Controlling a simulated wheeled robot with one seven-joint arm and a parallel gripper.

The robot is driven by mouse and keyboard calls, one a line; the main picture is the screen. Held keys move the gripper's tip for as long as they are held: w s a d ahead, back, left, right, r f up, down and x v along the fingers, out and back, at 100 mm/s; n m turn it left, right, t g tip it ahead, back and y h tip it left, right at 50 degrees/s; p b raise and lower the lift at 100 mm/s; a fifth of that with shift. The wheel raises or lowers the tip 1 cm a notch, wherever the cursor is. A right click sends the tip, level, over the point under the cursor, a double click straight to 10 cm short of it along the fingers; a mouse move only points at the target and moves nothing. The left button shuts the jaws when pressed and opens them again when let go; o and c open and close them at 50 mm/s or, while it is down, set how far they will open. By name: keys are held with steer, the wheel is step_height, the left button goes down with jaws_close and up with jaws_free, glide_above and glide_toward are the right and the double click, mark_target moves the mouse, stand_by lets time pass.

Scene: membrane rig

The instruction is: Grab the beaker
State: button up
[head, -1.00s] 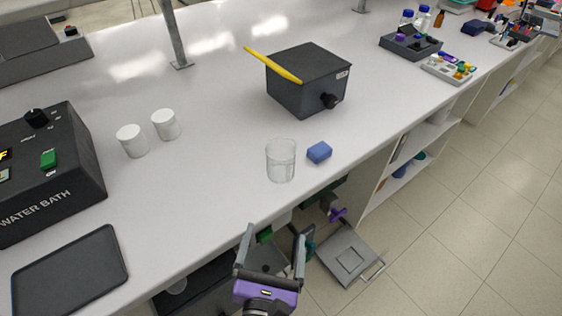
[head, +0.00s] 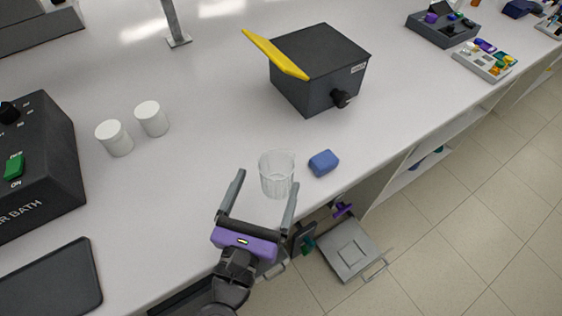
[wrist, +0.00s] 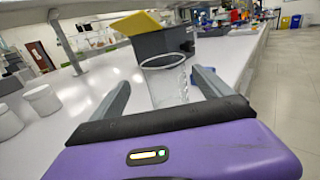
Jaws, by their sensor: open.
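The beaker (head: 277,172) is clear glass and stands upright and empty on the white bench near its front edge. My gripper (head: 264,184) is open, with its two grey fingers pointing toward the beaker. In the head view the right fingertip overlaps the beaker's lower right edge, and the left fingertip is off to its left. In the wrist view the beaker (wrist: 166,82) shows ahead between the fingers, closer to the right one. The fingers are not closed on it, and I cannot tell whether they touch it.
A blue block (head: 323,162) lies just right of the beaker. A dark box (head: 318,75) with a yellow piece (head: 275,54) on top stands behind. Two white cups (head: 115,138) and a water bath (head: 40,165) are left. The bench between cups and beaker is clear.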

mark_target(281, 154)
steer(key=x, duration=0.4)
steer(key=p+x, duration=0.1)
steer(key=x, duration=0.2)
steer(key=shift+s+d+r, duration=0.15)
steer(key=shift+d+r, duration=0.15)
steer(key=shift+d, duration=0.1)
steer(key=shift+w+d, duration=0.15)
steer(key=shift+w, duration=0.3)
steer(key=c, duration=1.5)
